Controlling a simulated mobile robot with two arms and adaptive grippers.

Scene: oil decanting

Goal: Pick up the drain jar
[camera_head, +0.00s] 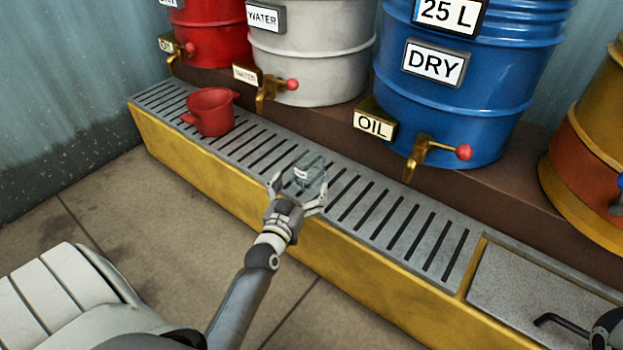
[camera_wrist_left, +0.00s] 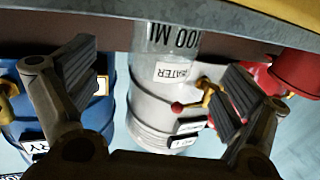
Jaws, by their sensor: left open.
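The drain jar (camera_head: 303,172) is a small clear glass jar with a white label, standing on the slotted drip grate in the head view. In the left wrist view the clear jar (camera_wrist_left: 165,38) shows upside down at top middle, with "00 ML" on it. My left gripper (camera_head: 299,190) is open at the jar's near side, its fingers to the left and right of the jar. In the left wrist view its fingers (camera_wrist_left: 160,68) are spread wide. Whether either finger touches the jar cannot be told.
A red pot (camera_head: 211,112) stands on the grate (camera_head: 400,226) further left. Behind are red, white (camera_head: 318,60) and blue (camera_head: 450,105) drums with brass taps.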

